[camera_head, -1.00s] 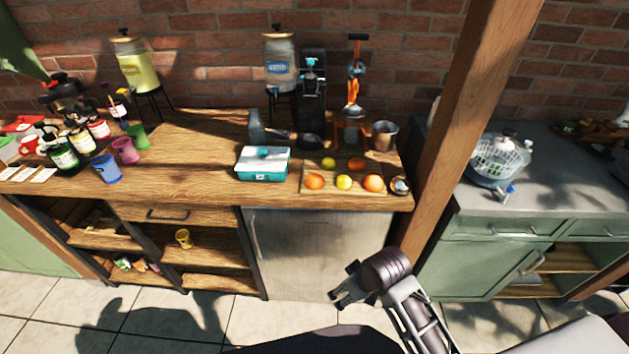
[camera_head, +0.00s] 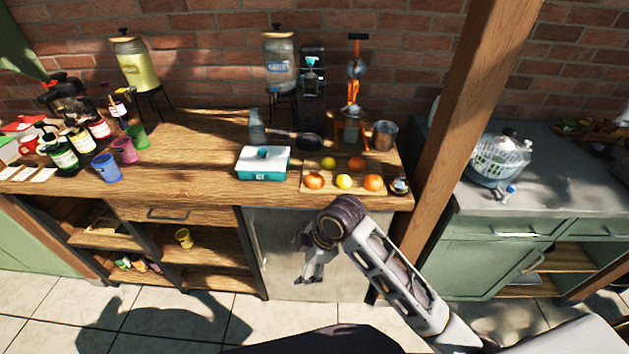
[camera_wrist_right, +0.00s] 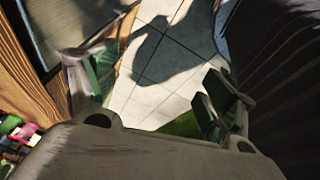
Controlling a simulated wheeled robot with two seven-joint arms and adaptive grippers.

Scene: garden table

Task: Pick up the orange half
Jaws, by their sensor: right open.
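Several orange and yellow fruits lie on a wooden cutting board (camera_head: 313,190) at the right end of the table. The orange piece at the back right (camera_head: 357,163) looks flatter than the rounder ones; I cannot clearly tell whether it is the orange half. Two round oranges lie at the front left (camera_head: 314,181) and front right (camera_head: 373,183). My right gripper (camera_head: 312,272) hangs in front of the metal door, below the table top and apart from the fruit. In the right wrist view its fingers (camera_wrist_right: 156,92) are spread and empty, above floor tiles. My left gripper is out of view.
A teal and white box (camera_head: 263,163) stands left of the board, with a pan (camera_head: 307,141) behind. A metal cup (camera_head: 384,135) and orange press (camera_head: 353,100) stand behind the fruit. A wooden post (camera_head: 452,135) rises right of the table.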

